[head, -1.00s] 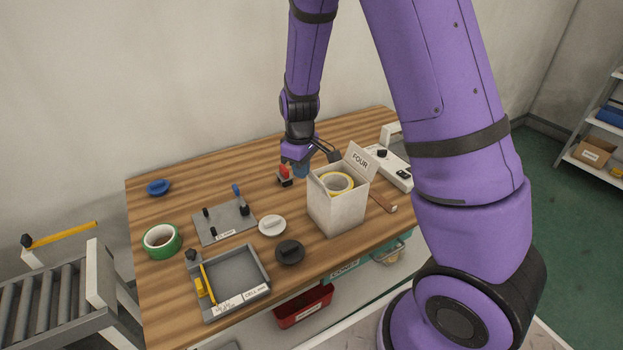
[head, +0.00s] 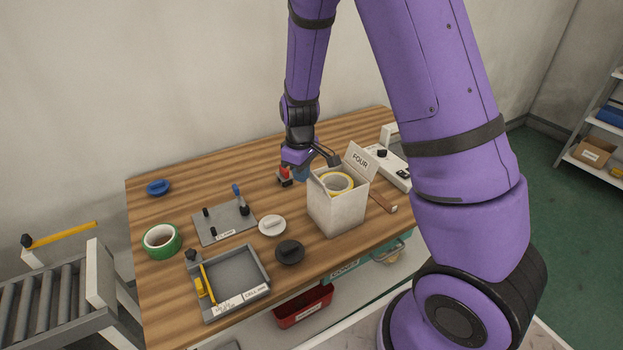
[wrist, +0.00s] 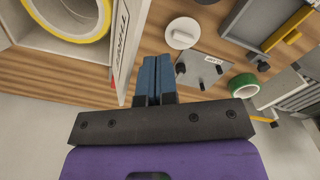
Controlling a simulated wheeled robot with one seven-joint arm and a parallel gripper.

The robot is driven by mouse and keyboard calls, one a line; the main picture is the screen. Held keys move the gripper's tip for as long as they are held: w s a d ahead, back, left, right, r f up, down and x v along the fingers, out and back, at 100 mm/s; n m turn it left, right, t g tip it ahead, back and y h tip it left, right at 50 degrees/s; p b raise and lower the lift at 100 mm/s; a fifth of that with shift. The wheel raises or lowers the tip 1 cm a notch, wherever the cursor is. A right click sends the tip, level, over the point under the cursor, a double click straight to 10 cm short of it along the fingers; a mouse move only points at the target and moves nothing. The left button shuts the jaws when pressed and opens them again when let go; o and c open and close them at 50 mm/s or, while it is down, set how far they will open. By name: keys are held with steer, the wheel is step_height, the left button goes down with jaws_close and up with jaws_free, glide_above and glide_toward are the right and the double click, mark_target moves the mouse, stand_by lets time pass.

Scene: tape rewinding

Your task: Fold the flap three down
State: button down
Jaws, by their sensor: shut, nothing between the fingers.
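The white box (head: 338,212) stands on the wooden table with its top open. A yellow-edged tape roll (head: 337,182) sits inside it and also shows in the wrist view (wrist: 75,18). The flap marked FOUR (head: 358,163) stands up at the box's back right. In the wrist view the flap marked THREE (wrist: 128,40) is seen nearly edge-on, standing up on the box side nearest my gripper. My gripper (wrist: 157,62) is shut and empty, its blue fingertips just right of that flap, outside the box. Whether they touch the flap I cannot tell.
A red-topped device (head: 285,175) stands just left of the box. A white disc (head: 272,226), a dark disc (head: 290,251), a grey clamp plate (head: 225,222), a grey tray (head: 232,284) and a green tape roll (head: 161,241) lie further left. A white device (head: 390,168) is behind right.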

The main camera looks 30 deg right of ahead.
steer(key=shift+f, duration=0.5)
steer(key=shift+d, duration=0.1)
steer(key=d, duration=0.9)
steer(key=shift+w, duration=0.15)
stand_by(0.9)
stand_by(0.8)
step_height(320, 180, up, 7)
stand_by(0.9)
steer(key=shift+r, duration=0.1)
stand_by(0.3)
